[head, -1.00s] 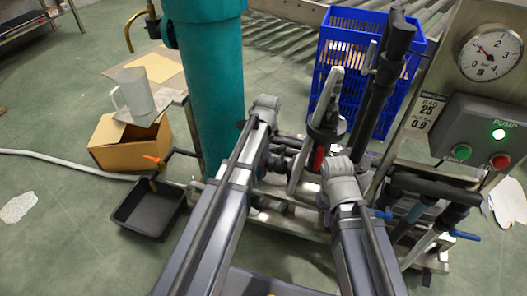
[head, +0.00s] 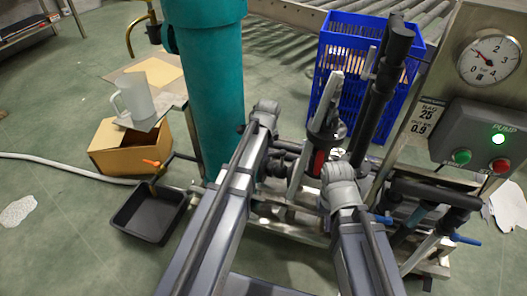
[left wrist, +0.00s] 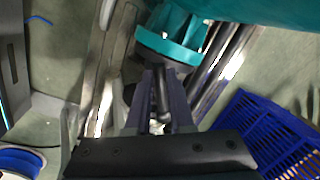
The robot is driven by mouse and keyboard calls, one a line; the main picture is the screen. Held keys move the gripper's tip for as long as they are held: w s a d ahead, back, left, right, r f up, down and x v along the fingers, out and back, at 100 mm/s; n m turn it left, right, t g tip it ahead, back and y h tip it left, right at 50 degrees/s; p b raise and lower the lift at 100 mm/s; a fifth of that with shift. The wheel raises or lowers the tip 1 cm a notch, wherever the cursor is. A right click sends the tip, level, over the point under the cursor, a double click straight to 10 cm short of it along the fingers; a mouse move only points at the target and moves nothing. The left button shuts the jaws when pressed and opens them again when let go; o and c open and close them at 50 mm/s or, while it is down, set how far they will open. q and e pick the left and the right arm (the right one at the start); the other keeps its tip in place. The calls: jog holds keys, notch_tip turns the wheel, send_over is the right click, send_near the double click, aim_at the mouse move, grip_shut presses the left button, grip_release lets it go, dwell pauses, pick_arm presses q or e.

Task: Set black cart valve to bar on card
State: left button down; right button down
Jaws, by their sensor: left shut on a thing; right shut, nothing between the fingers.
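The pressure gauge (head: 489,54) at the upper right has its needle near 1. The card (head: 423,118) below it shows 25 and 0.9. My left gripper (left wrist: 160,98) is shut on a dark bar-like handle (left wrist: 162,92), apparently the black cart valve, just below the teal column's collar (left wrist: 170,46) in the left wrist view. In the head view my left wrist hides the grip, right of the teal column (head: 212,85).
The pump box (head: 485,140) has a lit green lamp. A blue crate (head: 345,55) stands behind the cart. A black tray (head: 150,212) under an orange-handled tap (head: 151,162), a cardboard box (head: 120,143) and a jug (head: 134,97) are left. Open floor lies at far left.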

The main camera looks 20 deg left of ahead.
dwell(0.9)
pick_arm(q)
jog(key=shift+w+a+m, duration=0.1)
jog(key=shift+w+m, duration=0.1)
jog(key=shift+m, duration=0.1)
jog(key=c, duration=0.8)
grip_release()
jog(key=shift+r, duration=0.15)
notch_tip(320, 180, up, 7)
jog(key=s+p, duration=0.1)
jog(key=p, duration=0.6)
jog(key=shift+s+d+r+p, duration=0.2)
jog(key=shift+s+d+p, duration=0.05)
jog(key=shift+p, duration=0.1)
